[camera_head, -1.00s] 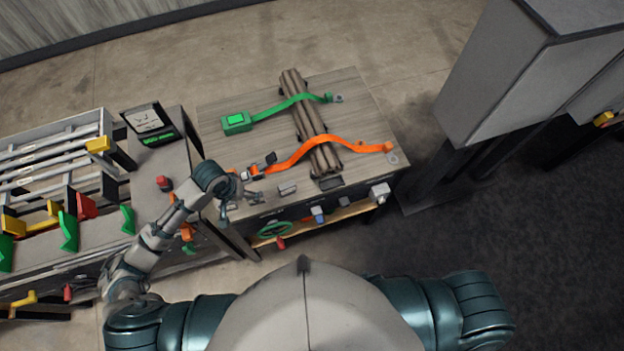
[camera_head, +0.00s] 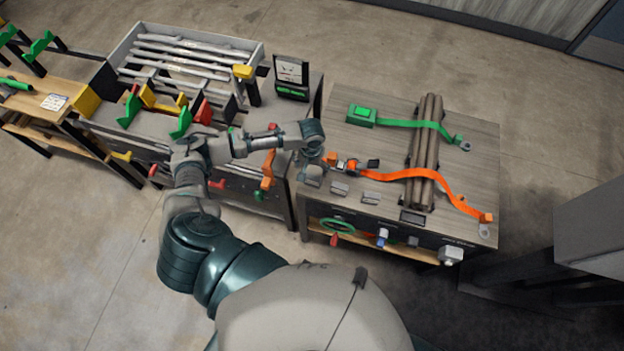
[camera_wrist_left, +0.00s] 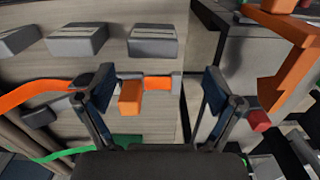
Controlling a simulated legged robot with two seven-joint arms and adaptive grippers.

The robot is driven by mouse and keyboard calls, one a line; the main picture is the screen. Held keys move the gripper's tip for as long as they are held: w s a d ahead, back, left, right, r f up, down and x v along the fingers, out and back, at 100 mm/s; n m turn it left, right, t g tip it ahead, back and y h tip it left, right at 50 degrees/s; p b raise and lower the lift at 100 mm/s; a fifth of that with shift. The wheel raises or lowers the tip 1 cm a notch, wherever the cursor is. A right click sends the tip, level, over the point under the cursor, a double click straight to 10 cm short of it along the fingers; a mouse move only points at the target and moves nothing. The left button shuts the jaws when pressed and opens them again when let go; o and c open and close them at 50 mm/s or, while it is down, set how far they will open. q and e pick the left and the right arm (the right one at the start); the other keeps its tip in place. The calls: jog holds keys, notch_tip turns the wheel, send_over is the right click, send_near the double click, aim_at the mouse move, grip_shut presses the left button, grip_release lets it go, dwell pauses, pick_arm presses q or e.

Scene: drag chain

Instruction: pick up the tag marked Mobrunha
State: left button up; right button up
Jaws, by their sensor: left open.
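Three small grey tags lie in a row near the front edge of the wooden table: a left one (camera_head: 312,176), a middle one (camera_head: 340,189) and a right one (camera_head: 371,198). The left wrist view shows them at its top, as a left tag (camera_wrist_left: 17,39), a middle tag (camera_wrist_left: 77,40) and a right tag (camera_wrist_left: 153,42). Their lettering is too small to read, so I cannot tell which says Mobrunha. My left gripper (camera_wrist_left: 158,82) is open and empty, above the table's left end; it also shows in the head view (camera_head: 312,158). My right gripper is out of view.
An orange strap (camera_head: 405,174) with a buckle runs from beside the gripper over a bundle of brown rods (camera_head: 426,155). A green strap (camera_head: 405,123) crosses behind it. A workbench with a rod tray (camera_head: 190,58) stands to the left, and a small screen (camera_head: 291,72) near the table.

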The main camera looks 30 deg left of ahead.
aim_at(313, 175)
pick_arm(q)
jog(key=shift+d+f, duration=0.3)
jog(key=shift+f, duration=0.3)
jog(key=f, duration=0.3)
jog(key=shift+d+f, duration=0.25)
jog(key=shift+f, duration=0.55)
jog(key=shift+a, duration=0.1)
jog(key=shift+a, duration=0.1)
jog(key=shift+c, duration=0.3)
jog(key=c, duration=1.1)
